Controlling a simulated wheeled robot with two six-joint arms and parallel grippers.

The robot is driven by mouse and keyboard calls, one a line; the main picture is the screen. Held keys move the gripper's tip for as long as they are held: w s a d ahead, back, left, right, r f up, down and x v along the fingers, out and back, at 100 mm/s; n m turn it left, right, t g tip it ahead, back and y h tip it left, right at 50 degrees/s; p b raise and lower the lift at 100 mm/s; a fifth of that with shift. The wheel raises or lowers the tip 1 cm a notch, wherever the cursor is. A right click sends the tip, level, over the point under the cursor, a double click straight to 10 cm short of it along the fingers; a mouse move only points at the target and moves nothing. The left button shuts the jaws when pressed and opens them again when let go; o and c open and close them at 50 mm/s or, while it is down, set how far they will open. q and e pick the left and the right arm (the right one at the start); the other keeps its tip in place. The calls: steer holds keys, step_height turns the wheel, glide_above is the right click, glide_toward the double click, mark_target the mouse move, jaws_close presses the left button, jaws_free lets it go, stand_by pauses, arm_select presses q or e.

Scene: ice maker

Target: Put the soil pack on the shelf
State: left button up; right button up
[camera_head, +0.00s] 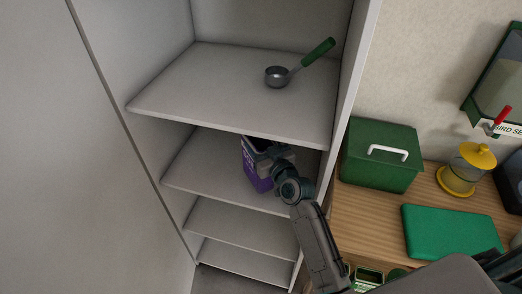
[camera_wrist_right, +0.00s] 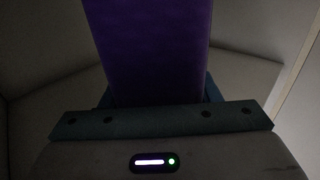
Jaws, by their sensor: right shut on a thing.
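The soil pack (camera_head: 258,178) is a purple pack with a pale label. It is at the second shelf board (camera_head: 208,170) of the white cabinet, near the right side. My right gripper (camera_head: 268,160) reaches into that compartment and is shut on the pack. In the right wrist view the pack (camera_wrist_right: 150,45) fills the upper middle, held between the fingers (camera_wrist_right: 160,115). I cannot tell whether its base touches the board. My left gripper is not in view.
A green-handled scoop (camera_head: 279,76) lies on the top shelf board (camera_head: 180,90). The cabinet's right wall (camera_head: 352,95) stands close to my right arm. A green box (camera_head: 380,155), a yellow-lidded jar (camera_head: 464,168) and a green case (camera_head: 450,226) sit on the wooden counter.

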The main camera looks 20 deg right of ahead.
steer(key=shift+f, duration=1.8)
steer(key=o, duration=1.1)
steer(key=shift+f+b, duration=0.1)
steer(key=shift+b, duration=0.25)
steer(key=o, duration=0.5)
steer(key=shift+c, duration=0.2)
steer(key=s+d+b, duration=0.2)
steer(key=s+b, duration=0.1)
steer(key=s, duration=0.9)
steer(key=shift+d+r, duration=0.15)
steer(key=shift+r, duration=0.05)
